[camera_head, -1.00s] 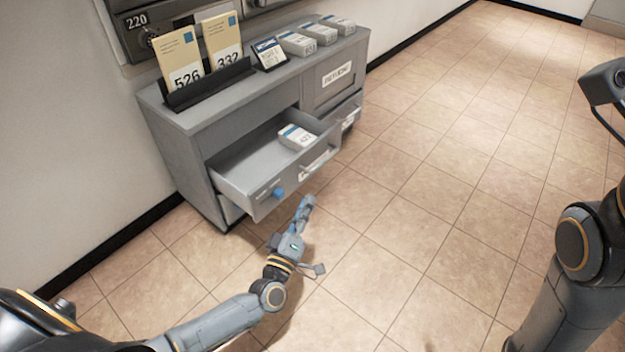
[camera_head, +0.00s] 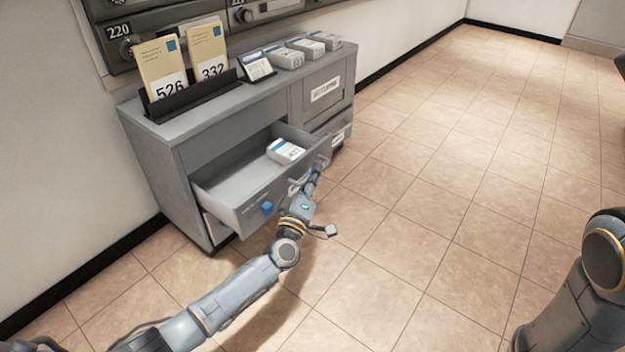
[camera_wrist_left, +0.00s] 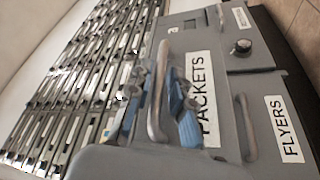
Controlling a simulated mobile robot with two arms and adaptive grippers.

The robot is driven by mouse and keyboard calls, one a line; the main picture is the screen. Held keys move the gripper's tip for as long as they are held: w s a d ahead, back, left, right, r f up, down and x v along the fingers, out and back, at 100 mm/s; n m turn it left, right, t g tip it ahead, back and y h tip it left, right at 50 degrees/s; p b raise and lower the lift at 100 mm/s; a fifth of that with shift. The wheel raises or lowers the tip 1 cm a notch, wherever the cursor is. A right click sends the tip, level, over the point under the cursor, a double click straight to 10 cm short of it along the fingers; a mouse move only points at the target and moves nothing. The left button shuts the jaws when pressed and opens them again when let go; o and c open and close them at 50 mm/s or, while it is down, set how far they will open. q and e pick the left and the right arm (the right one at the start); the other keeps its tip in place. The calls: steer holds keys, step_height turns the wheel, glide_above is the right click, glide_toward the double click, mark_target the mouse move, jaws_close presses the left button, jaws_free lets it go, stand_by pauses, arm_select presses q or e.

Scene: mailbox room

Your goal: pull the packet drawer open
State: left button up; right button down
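The packet drawer (camera_head: 238,217) stands pulled out of the grey cabinet in the head view, with a white box (camera_head: 286,151) inside. Its front shows in the left wrist view with a PACKETS label (camera_wrist_left: 201,97) and a metal bar handle (camera_wrist_left: 157,92). My left gripper (camera_head: 318,166) is at the drawer front by the handle. In the left wrist view its two blue-padded fingers (camera_wrist_left: 158,110) are apart, one on each side of the handle, with gaps showing. Contact is not clear. My right gripper is out of view; only parts of my right arm show at the right edge.
A FLYERS drawer with its handle (camera_wrist_left: 247,128) is beside the packet drawer. Envelopes (camera_head: 160,70), a small sign and several boxes stand on the cabinet top (camera_head: 190,118). The tiled floor (camera_head: 430,190) to the right is clear.

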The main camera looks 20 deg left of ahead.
arm_select(q)
steer(key=shift+w+r, duration=0.1)
steer(key=shift+w, duration=0.05)
steer(key=shift+c, duration=0.5)
jaws_close()
